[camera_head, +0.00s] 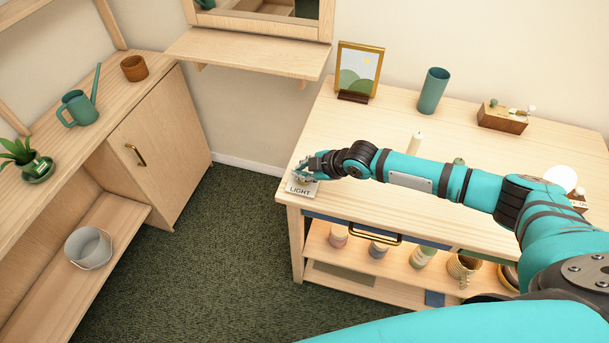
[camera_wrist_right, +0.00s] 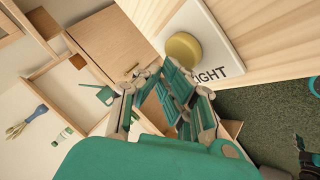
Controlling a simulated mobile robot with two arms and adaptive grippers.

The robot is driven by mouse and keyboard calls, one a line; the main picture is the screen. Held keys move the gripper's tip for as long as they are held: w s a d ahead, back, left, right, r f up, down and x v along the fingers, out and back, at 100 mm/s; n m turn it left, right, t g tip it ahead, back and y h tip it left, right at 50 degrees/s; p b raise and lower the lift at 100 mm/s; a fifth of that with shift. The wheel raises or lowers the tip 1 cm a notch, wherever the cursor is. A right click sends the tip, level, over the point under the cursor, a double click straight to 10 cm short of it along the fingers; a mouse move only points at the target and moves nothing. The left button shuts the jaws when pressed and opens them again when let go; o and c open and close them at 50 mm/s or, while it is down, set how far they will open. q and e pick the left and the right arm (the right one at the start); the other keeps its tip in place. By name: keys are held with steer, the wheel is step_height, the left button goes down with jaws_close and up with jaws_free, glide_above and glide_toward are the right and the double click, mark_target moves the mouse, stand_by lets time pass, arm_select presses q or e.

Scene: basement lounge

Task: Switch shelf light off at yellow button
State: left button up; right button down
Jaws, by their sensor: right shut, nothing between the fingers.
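The yellow button (camera_wrist_right: 183,50) is a round disc on a white plate marked LIGHT (camera_wrist_right: 214,40) in the right wrist view. In the head view the LIGHT plate (camera_head: 300,188) lies on the left front corner of the wooden table, and my gripper hides the button there. My right gripper (camera_head: 303,171) is shut and empty, above the plate. In the wrist view its fingers (camera_wrist_right: 175,85) are just beside the button; I cannot tell whether they touch it. My left gripper is not in view. I cannot make out a lit shelf light.
The table (camera_head: 320,140) also bears a picture frame (camera_head: 359,70), a green cup (camera_head: 433,90) and a wooden box (camera_head: 503,117). A drawer handle (camera_head: 375,234) juts from its front. A cabinet (camera_head: 160,150) stands left, with open green carpet (camera_head: 235,230) between.

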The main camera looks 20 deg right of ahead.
steer(key=shift+f, duration=0.15)
stand_by(0.3)
steer(key=shift+f+b, duration=0.3)
steer(key=shift+f, duration=0.05)
steer(key=shift+r, duration=0.15)
steer(key=shift+r+p, duration=0.35)
steer(key=shift+p, duration=0.05)
step_height(320, 180, up, 6)
steer(key=p, duration=0.5)
stand_by(0.5)
